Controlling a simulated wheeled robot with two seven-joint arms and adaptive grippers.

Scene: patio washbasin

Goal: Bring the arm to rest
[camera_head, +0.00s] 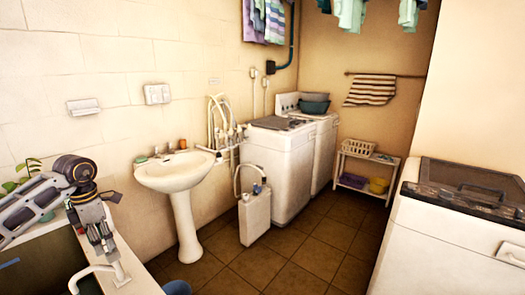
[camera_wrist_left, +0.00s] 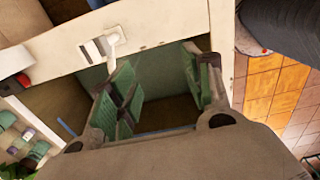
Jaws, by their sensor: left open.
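My left arm comes in from the left in the head view, and its gripper (camera_head: 106,246) points down over the edge of a tub at the lower left. In the left wrist view the gripper (camera_wrist_left: 160,58) has its two green-padded fingers spread apart, with nothing between them. The tub's dark inside shows behind the fingers. My right gripper is in neither view.
A white tap (camera_head: 98,271) stands close beside the left gripper on the tub's rim (camera_head: 142,274). A pedestal washbasin (camera_head: 178,172) stands further right, then a white canister (camera_head: 255,216) and washing machines (camera_head: 277,165). The tiled floor (camera_head: 310,245) between is clear.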

